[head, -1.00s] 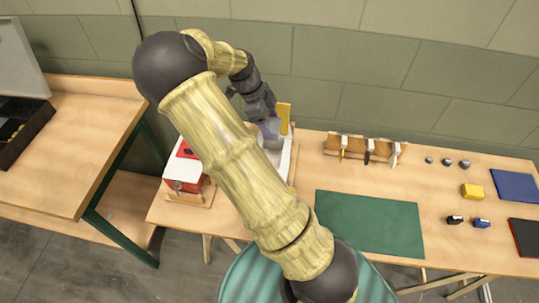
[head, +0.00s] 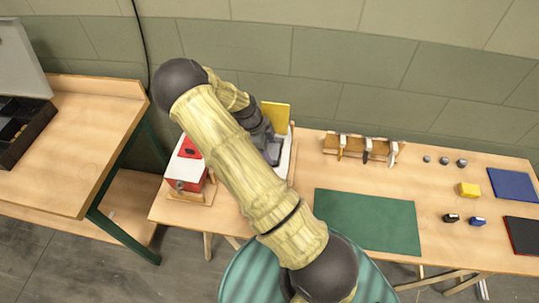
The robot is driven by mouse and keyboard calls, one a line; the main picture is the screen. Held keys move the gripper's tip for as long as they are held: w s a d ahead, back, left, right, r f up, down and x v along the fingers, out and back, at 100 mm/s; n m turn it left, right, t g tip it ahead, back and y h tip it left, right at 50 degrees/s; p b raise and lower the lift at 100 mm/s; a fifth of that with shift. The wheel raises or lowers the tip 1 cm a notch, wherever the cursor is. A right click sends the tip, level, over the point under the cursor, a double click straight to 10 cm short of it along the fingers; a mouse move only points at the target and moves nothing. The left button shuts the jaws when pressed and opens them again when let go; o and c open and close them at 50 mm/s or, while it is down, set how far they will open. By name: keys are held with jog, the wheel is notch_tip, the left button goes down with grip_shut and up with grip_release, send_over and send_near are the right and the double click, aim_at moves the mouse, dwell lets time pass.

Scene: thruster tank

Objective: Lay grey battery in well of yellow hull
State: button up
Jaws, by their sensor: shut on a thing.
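My gripper (head: 271,153) is low over the white tray (head: 284,172), partly hidden by my own arm. It is shut on a small grey thing, which I take for the grey battery; its shape is mostly hidden. A yellow upright panel (head: 275,115) stands just behind the gripper at the tray's back. I cannot tell which yellow thing is the hull, and no well can be made out.
A red and white box (head: 186,170) stands left of the tray. A tool rack (head: 362,149) stands at the back. A green mat (head: 368,222) lies bare. Small round pieces, dark blocks, a blue panel (head: 514,185) and a dark red-edged panel (head: 524,236) lie right.

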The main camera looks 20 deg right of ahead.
jog(key=shift+f+p, duration=0.4)
jog(key=shift+f, duration=1.6)
jog(key=shift+f, duration=0.15)
jog(key=o, duration=1.3)
jog(key=b+v, duration=0.3)
jog(key=v, duration=0.9)
